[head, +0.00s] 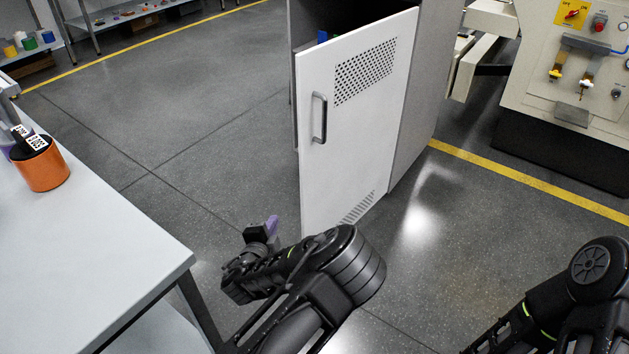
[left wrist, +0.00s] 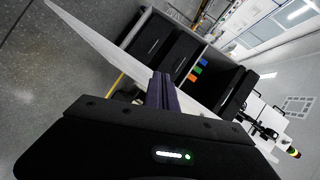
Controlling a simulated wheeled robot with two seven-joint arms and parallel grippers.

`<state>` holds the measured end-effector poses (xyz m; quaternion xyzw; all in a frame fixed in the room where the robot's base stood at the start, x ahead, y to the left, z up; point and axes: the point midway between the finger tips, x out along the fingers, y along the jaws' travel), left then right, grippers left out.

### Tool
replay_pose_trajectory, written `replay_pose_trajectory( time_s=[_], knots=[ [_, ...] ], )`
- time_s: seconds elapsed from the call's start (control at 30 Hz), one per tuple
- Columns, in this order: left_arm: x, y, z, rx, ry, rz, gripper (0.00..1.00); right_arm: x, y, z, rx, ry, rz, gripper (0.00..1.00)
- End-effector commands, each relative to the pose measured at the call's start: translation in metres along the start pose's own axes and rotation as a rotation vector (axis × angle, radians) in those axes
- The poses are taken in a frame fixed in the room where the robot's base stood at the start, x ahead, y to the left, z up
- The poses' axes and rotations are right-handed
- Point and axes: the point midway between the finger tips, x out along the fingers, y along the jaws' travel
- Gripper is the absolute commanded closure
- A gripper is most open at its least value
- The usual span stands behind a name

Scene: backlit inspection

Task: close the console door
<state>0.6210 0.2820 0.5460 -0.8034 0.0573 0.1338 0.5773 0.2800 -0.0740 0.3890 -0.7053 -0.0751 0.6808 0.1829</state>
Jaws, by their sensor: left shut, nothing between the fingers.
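The console door (head: 345,140) is a white panel with a vertical grey handle (head: 319,118) and two perforated patches. It stands swung open from the grey console cabinet (head: 420,95), joined at its right side. In the left wrist view the door (left wrist: 95,40) shows as a thin pale slab slanting behind my fingers, with the cabinet's dark inside beyond it. My left gripper (head: 264,229) is low, left of the door's lower free edge. Its purple fingers (left wrist: 162,91) are together and empty; whether they touch the door is unclear. My right gripper is out of view.
A pale table (head: 95,255) with an orange container (head: 42,165) stands at the left. A machine with a control panel (head: 575,60) stands at the right. Small coloured items (left wrist: 197,71) sit inside the cabinet. The floor left of the door is clear.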

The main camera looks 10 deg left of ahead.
Motion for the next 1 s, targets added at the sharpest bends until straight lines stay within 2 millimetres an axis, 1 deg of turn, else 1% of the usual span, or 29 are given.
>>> replay_pose_trajectory(
  time_s=[0.03,0.1,0.2,0.23,0.33,0.6,0.73,0.87,0.93,1.0],
  knots=[
    [0.017,-0.01,-0.032,0.116,0.107,-0.07,1.0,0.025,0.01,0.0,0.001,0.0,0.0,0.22],
    [0.024,-0.037,-0.071,0.232,0.214,-0.149,1.0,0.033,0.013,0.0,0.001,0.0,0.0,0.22],
    [0.024,-0.059,-0.106,0.326,0.303,-0.215,1.0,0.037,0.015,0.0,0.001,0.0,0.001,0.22],
    [0.023,-0.063,-0.112,0.34,0.317,-0.224,1.0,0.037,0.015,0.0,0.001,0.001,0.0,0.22],
    [0.022,-0.069,-0.12,0.358,0.335,-0.24,1.0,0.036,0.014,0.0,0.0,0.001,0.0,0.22],
    [0.022,-0.07,-0.119,0.354,0.331,-0.237,1.0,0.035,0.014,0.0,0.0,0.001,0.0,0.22],
    [0.026,-0.071,-0.12,0.353,0.33,-0.237,1.0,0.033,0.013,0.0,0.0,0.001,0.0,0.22],
    [0.036,-0.074,-0.124,0.35,0.331,-0.236,1.0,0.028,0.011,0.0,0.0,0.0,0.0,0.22],
    [0.044,-0.077,-0.128,0.351,0.331,-0.237,1.0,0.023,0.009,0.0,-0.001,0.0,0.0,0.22],
    [0.057,-0.074,-0.131,0.354,0.331,-0.237,1.0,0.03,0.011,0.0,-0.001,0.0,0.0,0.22]
  ],
)
